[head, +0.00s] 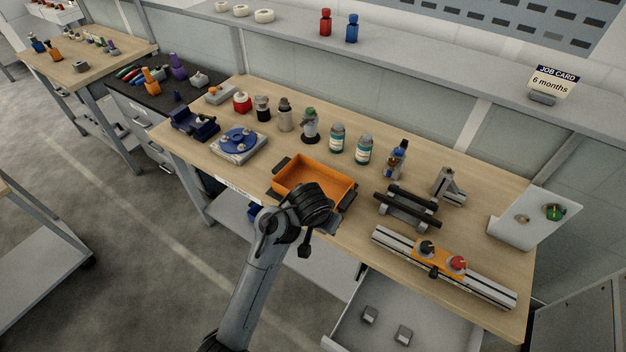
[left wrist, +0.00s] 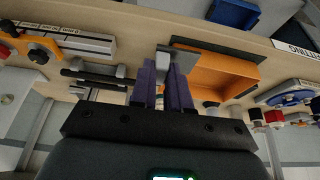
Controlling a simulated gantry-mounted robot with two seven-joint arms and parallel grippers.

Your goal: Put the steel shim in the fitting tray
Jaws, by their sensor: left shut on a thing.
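The orange fitting tray (head: 322,171) with dark end handles sits near the front edge of the wooden bench. It also shows in the left wrist view (left wrist: 218,72), beside my fingers. My left gripper (left wrist: 165,72) is shut on a small grey metal piece, the steel shim (left wrist: 165,57), held between the purple fingers. In the head view my left arm's dark wrist (head: 312,203) covers the tray's front corner, and the shim cannot be made out there. The shim's height over the bench is hard to tell. My right gripper is not in view.
An open drawer (head: 345,335) below the bench holds two small grey blocks (head: 370,314). Right of the tray stand a dark-barred fixture (head: 408,207) and a rail with an orange carriage (head: 438,259). Bottles (head: 337,138) line the back; a blue round fixture (head: 239,142) is left.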

